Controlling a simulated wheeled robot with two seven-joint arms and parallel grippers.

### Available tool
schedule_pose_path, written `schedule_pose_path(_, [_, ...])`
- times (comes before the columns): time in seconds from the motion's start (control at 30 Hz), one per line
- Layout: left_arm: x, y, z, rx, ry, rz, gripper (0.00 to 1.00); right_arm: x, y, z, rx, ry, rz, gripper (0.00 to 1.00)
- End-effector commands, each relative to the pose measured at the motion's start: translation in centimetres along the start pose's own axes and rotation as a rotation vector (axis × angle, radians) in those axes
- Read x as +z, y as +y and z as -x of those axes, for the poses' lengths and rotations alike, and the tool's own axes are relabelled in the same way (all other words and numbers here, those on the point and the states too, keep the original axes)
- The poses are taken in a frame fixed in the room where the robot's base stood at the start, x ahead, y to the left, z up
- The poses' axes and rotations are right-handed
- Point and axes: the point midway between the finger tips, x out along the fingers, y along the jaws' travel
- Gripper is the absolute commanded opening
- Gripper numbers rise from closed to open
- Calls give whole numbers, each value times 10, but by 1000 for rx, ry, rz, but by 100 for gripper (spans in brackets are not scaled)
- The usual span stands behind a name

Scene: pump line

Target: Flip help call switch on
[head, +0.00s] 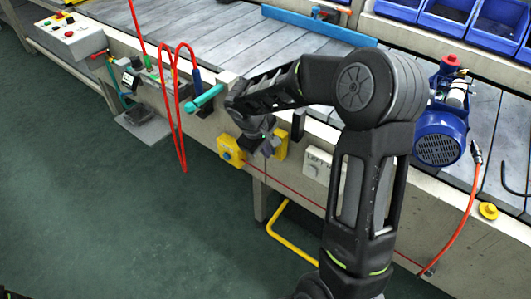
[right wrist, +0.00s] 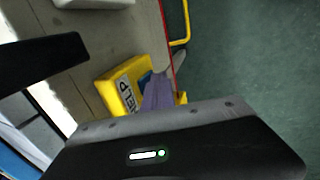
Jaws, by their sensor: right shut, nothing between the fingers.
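The help call switch is a yellow box on the front of the conveyor. In the head view its yellow housing (head: 230,150) shows to the left of my right gripper, with yellow also on the gripper's right. In the right wrist view the yellow box (right wrist: 108,88) carries a white label reading HELP, and a bit of blue shows beside the label. My right gripper (head: 265,146) is shut, points down and is in front of the box. Its grey fingers (right wrist: 158,95) cover part of the box, so the switch lever's position and any contact cannot be told. My left gripper is not in view.
A red coiled hose (head: 181,120) and a teal handle (head: 205,98) are left of my right gripper. A white labelled box (head: 318,170) is to its right. A yellow bent bar (head: 290,240) juts out below. A blue motor pump (head: 440,135) stands on the conveyor. The green floor (head: 130,220) is clear.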

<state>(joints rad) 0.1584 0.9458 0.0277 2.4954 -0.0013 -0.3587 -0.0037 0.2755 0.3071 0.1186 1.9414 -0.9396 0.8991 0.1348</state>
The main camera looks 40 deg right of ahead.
Motion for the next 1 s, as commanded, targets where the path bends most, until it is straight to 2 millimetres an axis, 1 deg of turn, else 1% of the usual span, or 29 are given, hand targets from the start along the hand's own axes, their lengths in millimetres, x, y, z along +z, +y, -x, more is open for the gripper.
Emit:
schedule_pose_path(0.03, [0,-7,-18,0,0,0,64,-1,-2,-10,26,4,2,0])
schedule_pose_path(0.07, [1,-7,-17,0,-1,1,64,0,0,-7,35,2,1,0])
schedule_pose_path(0.1, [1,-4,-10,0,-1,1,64,0,2,-2,31,0,-1,0])
schedule_pose_path(0.37, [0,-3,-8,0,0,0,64,0,2,0,30,0,-1,0])
schedule_pose_path(0.7, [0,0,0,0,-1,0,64,0,7,13,31,1,0,0])
schedule_pose_path(1.0, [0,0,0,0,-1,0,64,0,8,13,31,1,-1,0])
